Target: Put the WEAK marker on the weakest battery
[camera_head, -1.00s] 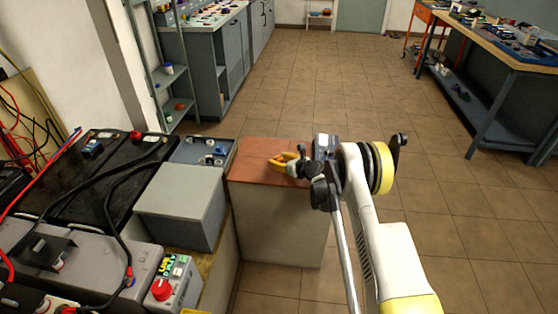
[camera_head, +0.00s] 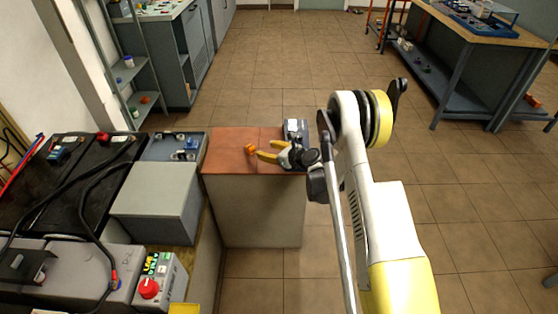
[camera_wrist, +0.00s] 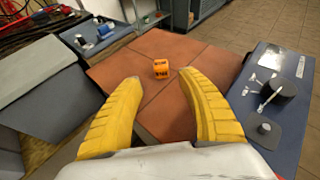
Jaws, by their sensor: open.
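A small orange block (camera_wrist: 161,69) with dark lettering, likely the WEAK marker, rests on the red-brown tiled top (camera_wrist: 206,56) of a pedestal. The block also shows in the head view (camera_head: 250,149). My gripper (camera_wrist: 162,82) has its two yellow fingers spread, with nothing between them. The block is just beyond the fingertips, roughly centred between them and apart from both. In the head view my gripper (camera_head: 262,150) is low over the pedestal, pointing left at the block. Black batteries (camera_head: 62,195) with cables and a grey battery (camera_head: 78,275) are at the left.
A grey box (camera_head: 155,190), a blue-grey tray with terminals (camera_head: 160,154) and a panel with a red button (camera_head: 160,275) are left of the pedestal. The tiled floor (camera_head: 270,75) beyond is clear.

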